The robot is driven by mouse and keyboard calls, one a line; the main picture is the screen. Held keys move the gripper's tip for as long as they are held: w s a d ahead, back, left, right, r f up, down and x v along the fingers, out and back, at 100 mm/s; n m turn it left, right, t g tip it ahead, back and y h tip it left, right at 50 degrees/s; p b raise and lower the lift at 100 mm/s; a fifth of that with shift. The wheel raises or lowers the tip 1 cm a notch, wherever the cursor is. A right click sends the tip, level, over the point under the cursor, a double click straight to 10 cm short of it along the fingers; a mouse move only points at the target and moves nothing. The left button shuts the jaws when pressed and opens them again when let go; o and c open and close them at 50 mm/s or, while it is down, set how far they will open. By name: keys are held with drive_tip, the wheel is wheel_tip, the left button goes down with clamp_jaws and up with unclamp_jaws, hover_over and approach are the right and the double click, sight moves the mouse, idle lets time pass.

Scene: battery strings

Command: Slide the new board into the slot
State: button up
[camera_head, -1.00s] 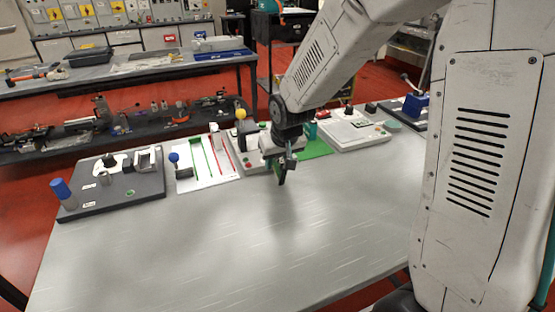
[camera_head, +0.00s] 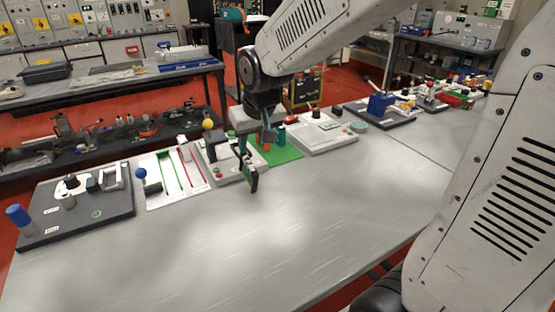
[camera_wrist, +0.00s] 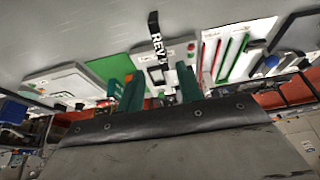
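In the wrist view the board (camera_wrist: 157,38) shows edge-on as a black strip with white letters reading "REV", beyond and between the fingers. The contact at the fingertips is hard to make out. A pale unit (camera_head: 228,172) with buttons stands behind the board. The slot cannot be made out clearly.
A white panel (camera_head: 153,196) with green and red strips lies left of the pale unit. A dark fixture plate (camera_head: 117,205) lies farther left. A green mat (camera_head: 289,155) and a white control box (camera_head: 336,144) are on the right. The front tabletop (camera_head: 220,245) is bare.

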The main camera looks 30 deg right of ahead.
drive_tip(key=s+r+g, duration=0.1)
drive_tip(key=s+r, duration=0.1)
drive_tip(key=s, duration=0.5)
drive_tip(key=s+d+r, duration=0.1)
drive_tip(key=s+r, duration=0.1)
drive_tip(key=s, duration=0.6)
drive_tip(key=shift+d+g, duration=0.3)
drive_tip(key=shift+g, duration=0.1)
drive_tip(key=shift+o, duration=0.4)
drive_tip(key=s+g, duration=0.1)
drive_tip(key=s, duration=1)
drive_tip(key=shift+s+d+g, duration=0.25)
drive_tip(key=shift+s+g, duration=0.05)
drive_tip(key=shift+s, duration=0.05)
drive_tip(key=t, duration=0.3)
approach(248, 160)
drive_tip(key=x, duration=0.4)
drive_tip(key=shift+s+a+f, duration=0.25)
drive_tip(key=shift+a+f, duration=0.1)
drive_tip(key=shift+f, duration=0.1)
drive_tip(key=x, duration=0.5)
drive_tip(key=w+x, duration=0.1)
drive_tip(key=x, duration=0.1)
drive_tip(key=shift+d, duration=0.3)
clamp_jaws()
